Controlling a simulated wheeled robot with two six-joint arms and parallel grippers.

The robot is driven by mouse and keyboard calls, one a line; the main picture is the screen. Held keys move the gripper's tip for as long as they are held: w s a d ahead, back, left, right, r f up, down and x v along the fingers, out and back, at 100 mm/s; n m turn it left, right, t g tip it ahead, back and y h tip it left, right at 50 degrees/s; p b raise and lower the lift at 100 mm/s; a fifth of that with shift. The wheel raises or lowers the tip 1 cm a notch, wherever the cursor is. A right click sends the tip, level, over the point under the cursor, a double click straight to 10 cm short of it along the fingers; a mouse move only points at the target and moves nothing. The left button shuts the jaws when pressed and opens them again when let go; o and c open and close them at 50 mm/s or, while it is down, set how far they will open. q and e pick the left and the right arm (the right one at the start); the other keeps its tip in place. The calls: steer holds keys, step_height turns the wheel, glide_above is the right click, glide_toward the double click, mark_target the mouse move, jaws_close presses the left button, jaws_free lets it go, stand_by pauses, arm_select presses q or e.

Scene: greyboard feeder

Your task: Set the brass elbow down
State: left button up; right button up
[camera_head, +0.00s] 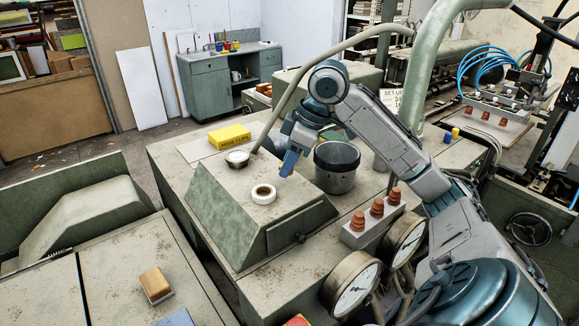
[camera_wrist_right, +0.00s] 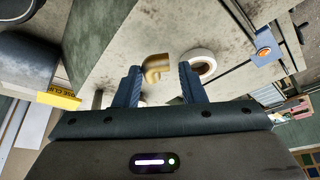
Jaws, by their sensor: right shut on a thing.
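The brass elbow (camera_wrist_right: 155,66) is a small, bent, gold-coloured fitting. In the right wrist view it sits between the blue fingertips of my right gripper (camera_wrist_right: 160,76), which is shut on it. In the head view my right gripper (camera_head: 289,163) points down above the sloped green housing, behind the white tape roll. I cannot make out the elbow in the head view. My left gripper is not in view.
The white tape roll (camera_head: 263,200) lies on the housing top (camera_head: 290,207), near a round gauge (camera_head: 238,157). A dark pot (camera_head: 336,178) stands right of the gripper. A yellow box (camera_head: 229,137) lies behind left. Insulators (camera_head: 376,208) and large gauges (camera_head: 351,284) stand in front right.

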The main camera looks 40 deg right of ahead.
step_height(320, 180, down, 2)
steer(key=shift+s+f+p, duration=0.15)
steer(key=shift+f+p, duration=0.1)
steer(key=shift+p, duration=0.2)
steer(key=shift+f, duration=0.25)
steer(key=o, duration=1)
steer(key=shift+b+v, duration=1.3)
steer(key=shift+v, duration=4.7)
